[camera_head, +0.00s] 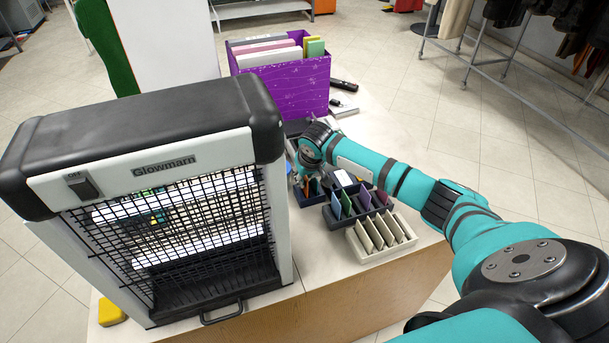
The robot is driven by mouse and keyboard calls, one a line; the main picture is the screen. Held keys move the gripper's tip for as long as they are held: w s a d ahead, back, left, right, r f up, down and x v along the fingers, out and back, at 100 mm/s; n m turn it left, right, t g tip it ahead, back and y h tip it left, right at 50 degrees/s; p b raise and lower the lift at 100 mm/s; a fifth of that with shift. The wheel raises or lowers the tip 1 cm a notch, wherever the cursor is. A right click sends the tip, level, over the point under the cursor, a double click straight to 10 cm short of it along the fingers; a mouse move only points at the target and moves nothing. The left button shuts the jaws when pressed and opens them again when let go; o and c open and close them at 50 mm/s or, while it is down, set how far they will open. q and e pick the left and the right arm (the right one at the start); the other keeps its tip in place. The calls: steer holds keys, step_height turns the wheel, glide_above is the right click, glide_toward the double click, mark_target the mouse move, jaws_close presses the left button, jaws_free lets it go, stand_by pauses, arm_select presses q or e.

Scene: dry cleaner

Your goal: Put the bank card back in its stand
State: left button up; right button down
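My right gripper (303,178) is at the back-left end of a row of card stands on the counter. It points down over the dark blue stand (318,198). Its fingers are small and partly hidden by the wrist and the cards, so I cannot tell whether it is open or holds a card. A dark stand (346,220) in the middle holds several coloured cards. A cream stand (370,255) in front holds several beige cards. I cannot tell which card is the bank card. My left gripper is not in view.
A large black and white Glowmarn heater-like unit (160,150) with a mesh front stands close left of the stands. A purple box (285,90) with folders is behind. A black handheld item (343,85) lies beside it.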

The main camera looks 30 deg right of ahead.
steer(key=shift+f, duration=0.35)
stand_by(0.3)
steer(key=shift+f, duration=0.4)
steer(key=c, duration=1.4)
jaws_free()
step_height(320, 180, up, 7)
steer(key=p, duration=0.8)
